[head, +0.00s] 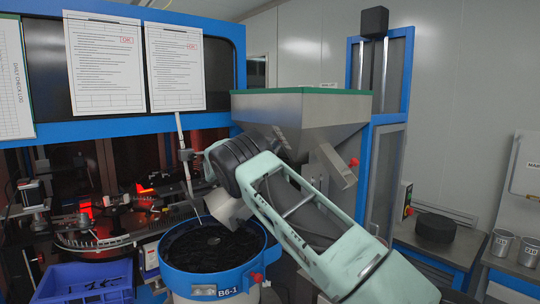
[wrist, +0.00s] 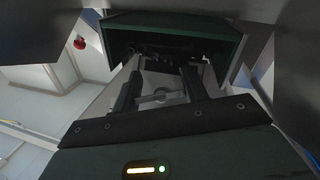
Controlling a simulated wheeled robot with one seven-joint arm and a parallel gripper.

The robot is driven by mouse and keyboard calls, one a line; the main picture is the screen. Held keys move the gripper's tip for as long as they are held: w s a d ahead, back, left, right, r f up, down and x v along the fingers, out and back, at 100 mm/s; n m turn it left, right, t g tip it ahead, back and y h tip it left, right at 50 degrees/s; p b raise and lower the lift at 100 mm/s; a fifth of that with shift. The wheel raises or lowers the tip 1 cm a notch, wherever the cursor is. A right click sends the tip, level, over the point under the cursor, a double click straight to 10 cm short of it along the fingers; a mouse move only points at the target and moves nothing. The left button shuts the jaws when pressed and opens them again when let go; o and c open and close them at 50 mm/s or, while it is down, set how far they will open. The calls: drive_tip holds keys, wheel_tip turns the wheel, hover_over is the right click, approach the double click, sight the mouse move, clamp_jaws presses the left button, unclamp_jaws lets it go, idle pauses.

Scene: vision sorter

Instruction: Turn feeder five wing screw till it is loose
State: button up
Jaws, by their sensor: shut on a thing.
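In the wrist view, the two dark fingers of my gripper (wrist: 158,90) reach forward and are shut on a small grey part with a bar and a round middle, which looks like the wing screw (wrist: 160,97). Its far side and threads are hidden. In the head view, my pale green arm reaches in from the lower right, and its dark wrist bends down above the bowl feeder (head: 165,256). The fingers and the screw are not visible there. I cannot read a feeder five label; the bowl's tag reads B6-1.
A steel hopper (head: 305,122) with a green rim stands behind my arm. A blue crate (head: 85,284) sits at lower left. A blue-framed machine (head: 115,128) with papers fills the left. A right-hand bench (head: 430,252) holds a black round block (head: 435,228); metal cups (head: 528,250) stand farther right.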

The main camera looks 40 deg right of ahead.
drive_tip(key=shift+r+g+p, duration=0.15)
drive_tip(key=shift+g+p, duration=0.45)
drive_tip(key=shift+g, duration=0.4)
drive_tip(key=shift+n, duration=0.3)
drive_tip(key=o, duration=1)
drive_tip(key=t+b, duration=0.1)
drive_tip(key=b, duration=0.1)
drive_tip(key=f+t+b, duration=0.1)
drive_tip(key=shift+a+t+b, duration=0.1)
drive_tip(key=shift+t+b, duration=0.3)
drive_tip(key=t+b, duration=0.1)
drive_tip(key=b, duration=0.2)
drive_tip(key=m+t+b, duration=0.1)
drive_tip(key=t+b, duration=0.1)
drive_tip(key=b, duration=0.1)
drive_tip(key=shift+w+r, duration=0.1)
drive_tip(key=shift+w, duration=0.1)
